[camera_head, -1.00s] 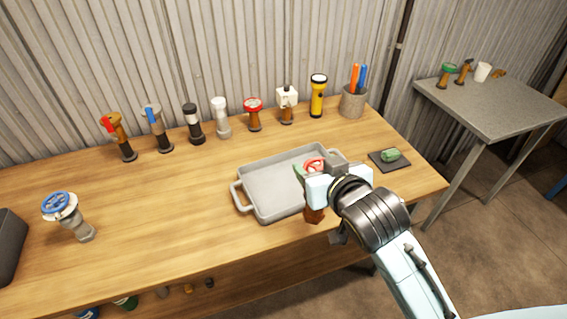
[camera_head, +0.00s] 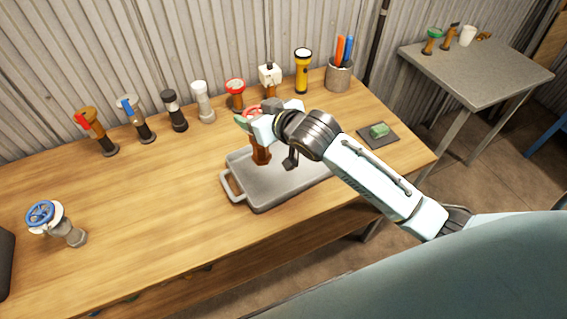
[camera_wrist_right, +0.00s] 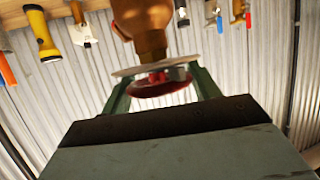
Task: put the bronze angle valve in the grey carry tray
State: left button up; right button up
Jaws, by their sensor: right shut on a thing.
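The bronze angle valve (camera_head: 260,152) has a red handwheel (camera_head: 252,110) and hangs roughly upright, wheel up. My right gripper (camera_head: 249,121) is shut on it near the wheel. In the right wrist view the valve's bronze body (camera_wrist_right: 145,18) and red wheel (camera_wrist_right: 158,86) show between the gripper's two fingers (camera_wrist_right: 160,88). The grey carry tray (camera_head: 262,203) lies on the workbench, partly hidden by my right arm. The valve's lower end appears in front of the tray's back left part; its exact height above the tray I cannot tell. My left gripper is not in view.
Along the workbench's back stand several valves, including another red-wheeled one (camera_head: 235,90), a yellow flashlight (camera_head: 302,70) and a pen cup (camera_head: 339,76). A dark pad (camera_head: 385,142) with a green item lies right. The bench's left middle is clear.

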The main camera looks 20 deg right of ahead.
jog(key=shift+w+d+r, duration=0.1)
jog(key=shift+w+r, duration=0.05)
jog(key=shift+w, duration=0.3)
jog(key=shift+w+f, duration=0.15)
jog(key=shift+f, duration=0.15)
notch_tip(320, 180, down, 10)
jog(key=shift+r+b, duration=0.2)
jog(key=shift+b, duration=0.35)
jog(key=shift+f, duration=0.1)
jog(key=o, duration=1.8)
jog(key=shift+f, duration=0.15)
jog(key=shift+r, duration=0.2)
jog(key=p+v, duration=0.1)
jog(key=v, duration=1.1)
jog(key=shift+d, duration=0.1)
